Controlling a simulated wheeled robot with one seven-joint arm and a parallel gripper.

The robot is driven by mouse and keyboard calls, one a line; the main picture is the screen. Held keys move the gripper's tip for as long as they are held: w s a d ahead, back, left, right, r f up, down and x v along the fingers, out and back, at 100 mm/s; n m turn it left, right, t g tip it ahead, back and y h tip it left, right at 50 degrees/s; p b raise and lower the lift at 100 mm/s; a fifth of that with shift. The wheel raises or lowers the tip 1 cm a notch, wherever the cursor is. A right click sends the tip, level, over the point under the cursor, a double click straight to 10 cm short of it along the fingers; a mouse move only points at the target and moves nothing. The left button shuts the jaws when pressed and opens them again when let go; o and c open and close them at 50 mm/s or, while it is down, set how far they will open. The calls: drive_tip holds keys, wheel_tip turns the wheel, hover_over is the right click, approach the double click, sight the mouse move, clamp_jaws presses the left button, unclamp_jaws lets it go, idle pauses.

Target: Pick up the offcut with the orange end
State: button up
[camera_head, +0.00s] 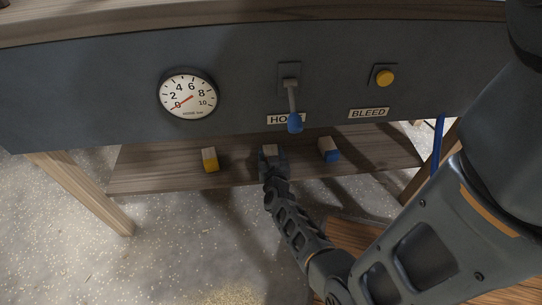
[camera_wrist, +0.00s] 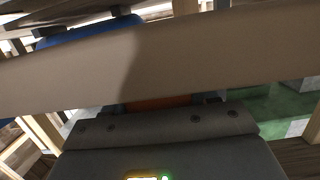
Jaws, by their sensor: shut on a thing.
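My gripper (camera_head: 271,153) is at the lower shelf, between two other offcuts, and is shut on a small wooden block whose pale top (camera_head: 270,149) shows between the fingers. In the wrist view an orange face (camera_wrist: 158,103) shows just beyond the gripper's dark body, so this appears to be the offcut with the orange end. Its colored end is hidden by my gripper in the head view. I cannot tell whether the block touches the shelf.
A yellow-ended offcut (camera_head: 210,159) lies left on the shelf (camera_head: 150,172), and a blue-ended one (camera_head: 328,150) right. Above them a grey panel carries a gauge (camera_head: 188,95), a blue-tipped lever (camera_head: 294,115) and a yellow button (camera_head: 384,78). A broad board (camera_wrist: 170,58) crosses the wrist view.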

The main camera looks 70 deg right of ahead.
sight(271, 153)
drive_tip(key=shift+r, duration=0.1)
drive_tip(key=shift+r+p, duration=0.55)
drive_tip(key=shift+r, duration=0.1)
wheel_tip(271, 153, up, 3)
drive_tip(key=shift+r+p, duration=0.2)
drive_tip(key=shift+p, duration=1)
drive_tip(key=s+d+r+p, duration=0.1)
drive_tip(key=s+d+r, duration=0.5)
drive_tip(key=s+d, duration=0.1)
drive_tip(key=shift+s+d+p, duration=0.35)
drive_tip(key=shift+s+d, duration=0.05)
drive_tip(key=shift+d, duration=0.4)
